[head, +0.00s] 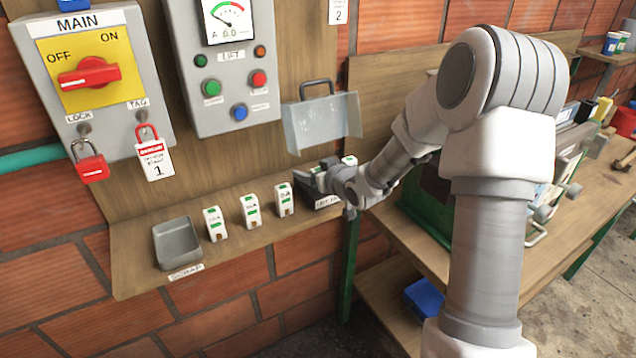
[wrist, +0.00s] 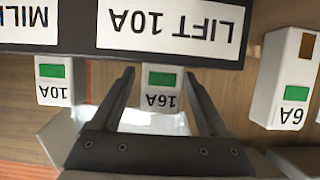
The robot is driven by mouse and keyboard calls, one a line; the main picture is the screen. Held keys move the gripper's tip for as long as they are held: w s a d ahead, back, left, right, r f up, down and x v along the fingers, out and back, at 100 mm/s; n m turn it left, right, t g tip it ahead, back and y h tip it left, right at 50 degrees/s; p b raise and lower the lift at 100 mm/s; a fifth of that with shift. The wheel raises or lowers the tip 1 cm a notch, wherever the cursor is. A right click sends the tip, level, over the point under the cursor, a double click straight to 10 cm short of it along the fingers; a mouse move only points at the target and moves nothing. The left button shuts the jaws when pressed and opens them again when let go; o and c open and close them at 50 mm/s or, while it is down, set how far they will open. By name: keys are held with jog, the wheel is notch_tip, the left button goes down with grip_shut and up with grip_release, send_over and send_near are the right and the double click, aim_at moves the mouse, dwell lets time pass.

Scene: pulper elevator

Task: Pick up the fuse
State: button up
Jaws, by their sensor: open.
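In the wrist view, which looks upside down, a white fuse marked 16A with a green patch (wrist: 162,88) stands at the black holder (wrist: 80,50), by its label LIFT 10A. My gripper (wrist: 158,74) is open, with one finger on each side of this fuse; I cannot tell whether they touch it. Another fuse, marked 10A (wrist: 53,80), stands beside it at the label beginning MIL. In the head view my gripper (head: 316,174) is at the holder (head: 322,203) and hides much of it. A fuse marked 6A (wrist: 285,85) stands apart on the shelf.
Three loose fuses (head: 215,224) stand in a row on the wooden shelf, left of the holder. A grey scrap tray (head: 178,243) is at the shelf's left end. A raised clear cover (head: 322,122) is above the holder. The main switch box (head: 92,75) and lift panel (head: 228,70) are above.

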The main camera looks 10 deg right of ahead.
jog(key=shift+c, duration=0.3)
grip_shut()
dwell(0.3)
